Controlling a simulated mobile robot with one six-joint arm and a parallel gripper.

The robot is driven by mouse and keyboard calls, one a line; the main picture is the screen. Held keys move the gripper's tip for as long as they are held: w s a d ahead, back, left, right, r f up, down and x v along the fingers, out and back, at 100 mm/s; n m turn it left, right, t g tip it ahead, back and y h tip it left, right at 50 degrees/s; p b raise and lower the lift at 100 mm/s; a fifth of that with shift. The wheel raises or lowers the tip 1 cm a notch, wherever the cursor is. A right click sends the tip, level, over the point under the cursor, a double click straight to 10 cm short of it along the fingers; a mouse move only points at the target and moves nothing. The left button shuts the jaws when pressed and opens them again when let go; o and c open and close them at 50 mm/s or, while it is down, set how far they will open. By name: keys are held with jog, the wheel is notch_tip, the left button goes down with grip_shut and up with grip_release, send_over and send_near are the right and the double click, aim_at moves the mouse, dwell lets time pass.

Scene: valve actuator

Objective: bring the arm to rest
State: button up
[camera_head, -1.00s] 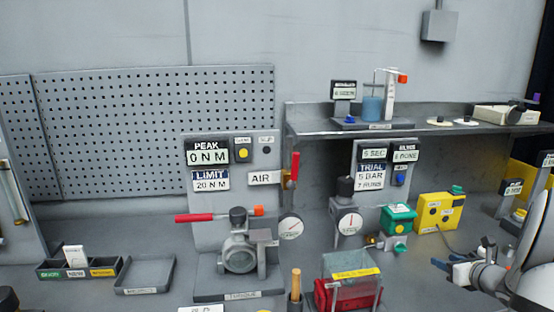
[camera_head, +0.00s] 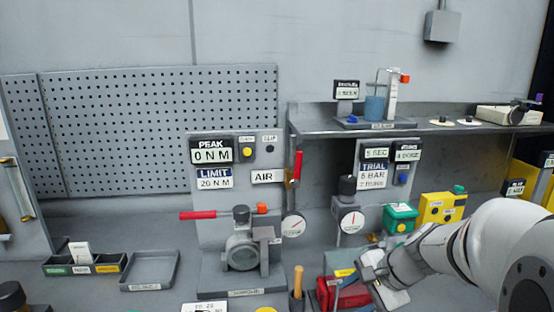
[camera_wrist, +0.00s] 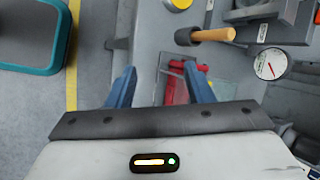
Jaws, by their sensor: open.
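My gripper (camera_wrist: 160,70) shows in the wrist view with its two blue fingers apart and nothing between them in its grasp. A red bin (camera_wrist: 174,88) lies beyond the fingertips in that view, partly hidden by the right finger. In the head view my arm (camera_head: 430,255) reaches in from the right edge, and its end is over the right side of the red bin (camera_head: 326,292). The fingertips are hard to make out there. I cannot tell the gap to the bin.
A wooden-handled tool (camera_head: 297,282) stands left of the bin. The valve rig (camera_head: 240,250) with its red lever (camera_head: 197,215) is further left. Green (camera_head: 401,218) and yellow (camera_head: 441,208) boxes stand behind my arm. An empty tray (camera_head: 150,272) is at left.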

jog(key=s+a+n+g+h, duration=0.2)
jog(key=s+n+h, duration=0.3)
jog(key=s+n, duration=0.75)
notch_tip(320, 180, down, 8)
jog(key=b, duration=0.8)
jog(key=shift+s+d+r+t+b, duration=0.15)
jog(key=shift+s+d+t+b, duration=0.15)
jog(key=shift+t, duration=0.1)
dwell(0.8)
dwell(3.0)
jog(key=shift+c, duration=1.2)
jog(key=shift+a, duration=0.1)
